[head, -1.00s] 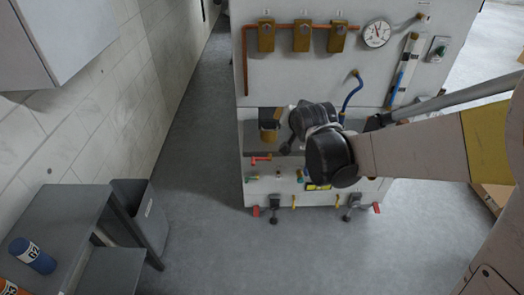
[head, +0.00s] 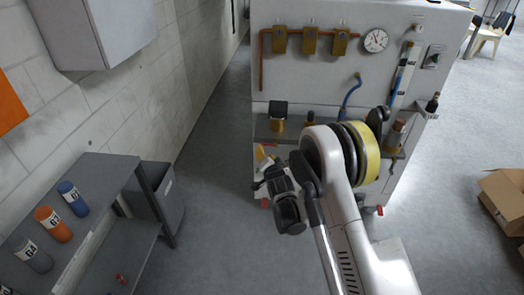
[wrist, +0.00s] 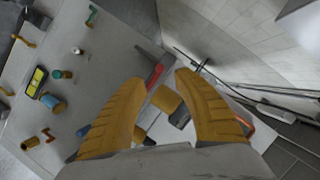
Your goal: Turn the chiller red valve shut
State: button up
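A red valve handle (wrist: 155,76) shows in the wrist view, in the gap between my fingertips, near the chiller's pale panel (wrist: 112,60). My gripper (wrist: 160,80) has its two yellow fingers apart, one on each side of the handle; I cannot tell whether either touches it. In the head view my gripper (head: 262,157) is at the lower left of the white machine, and my wrist and arm hide much of the panel there. A blocky yellow fitting (wrist: 165,98) lies between the fingers, partly hidden.
A green valve (wrist: 91,17), a teal knob (wrist: 58,74) and a blue fitting (wrist: 52,103) stick out of the panel. A grey shelf (head: 105,165) with several labelled bottles and a grey bin (head: 160,205) stand left. The floor between is clear.

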jog(key=b+x, duration=0.2)
jog(key=x, duration=0.5)
jog(key=shift+w, duration=0.2)
grip_shut()
